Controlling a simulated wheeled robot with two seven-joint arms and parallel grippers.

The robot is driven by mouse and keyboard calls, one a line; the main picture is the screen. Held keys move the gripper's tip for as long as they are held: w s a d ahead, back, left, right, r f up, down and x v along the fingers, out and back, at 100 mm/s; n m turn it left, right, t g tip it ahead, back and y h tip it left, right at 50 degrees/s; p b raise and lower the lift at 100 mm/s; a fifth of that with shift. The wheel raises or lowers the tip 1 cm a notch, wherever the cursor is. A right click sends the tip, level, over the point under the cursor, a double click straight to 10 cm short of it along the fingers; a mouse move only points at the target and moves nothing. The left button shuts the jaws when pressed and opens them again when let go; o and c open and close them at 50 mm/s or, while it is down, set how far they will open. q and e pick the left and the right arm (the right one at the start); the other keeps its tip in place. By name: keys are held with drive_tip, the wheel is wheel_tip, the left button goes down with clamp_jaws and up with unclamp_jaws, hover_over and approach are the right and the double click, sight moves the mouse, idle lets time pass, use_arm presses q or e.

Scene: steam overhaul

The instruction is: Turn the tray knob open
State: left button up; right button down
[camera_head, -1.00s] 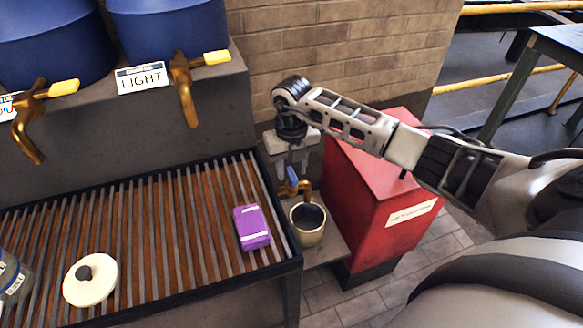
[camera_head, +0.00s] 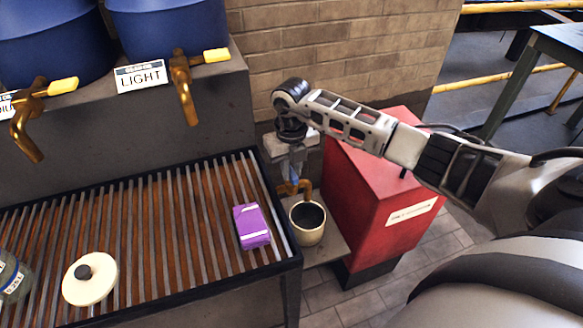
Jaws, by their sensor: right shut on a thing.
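The tray knob (camera_head: 294,174) is a small blue handle on a brass tap (camera_head: 304,188) beside the slatted tray's right end. It is mostly hidden between the fingers of my right gripper (camera_head: 291,168). That gripper points down from the wrist and is shut on the knob. A cream pot (camera_head: 307,223) with a dark inside stands below the tap's spout. My left gripper is out of view.
The slatted tray (camera_head: 150,232) holds a purple block (camera_head: 251,226) and a cream lid (camera_head: 90,279). A red cabinet (camera_head: 375,200) stands close on the right. Blue drums (camera_head: 170,25) with brass taps stand behind on a ledge.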

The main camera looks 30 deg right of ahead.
drive_tip(key=shift+n+b, duration=0.5)
drive_tip(key=shift+n, duration=0.6)
drive_tip(key=shift+w+n+b, duration=0.1)
drive_tip(key=shift+n+b, duration=0.3)
drive_tip(key=shift+n, duration=0.5)
drive_tip(key=n+b, duration=0.1)
drive_tip(key=n, duration=0.1)
drive_tip(key=shift+n, duration=0.3)
drive_tip(key=shift+n+b, duration=0.6)
drive_tip(key=shift+n, duration=0.3)
drive_tip(key=n+b, duration=0.1)
drive_tip(key=n, duration=0.2)
drive_tip(key=shift+n+b, duration=0.3)
drive_tip(key=n+b, duration=0.1)
drive_tip(key=n, duration=0.2)
drive_tip(key=shift+n+b, duration=0.4)
drive_tip(key=shift+n, duration=0.4)
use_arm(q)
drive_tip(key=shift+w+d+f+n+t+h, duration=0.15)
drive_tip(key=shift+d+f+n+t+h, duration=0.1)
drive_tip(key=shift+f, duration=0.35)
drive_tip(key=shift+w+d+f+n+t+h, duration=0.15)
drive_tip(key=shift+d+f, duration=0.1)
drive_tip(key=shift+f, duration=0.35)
use_arm(e)
drive_tip(key=shift+r+n, duration=0.1)
drive_tip(key=shift+n, duration=0.2)
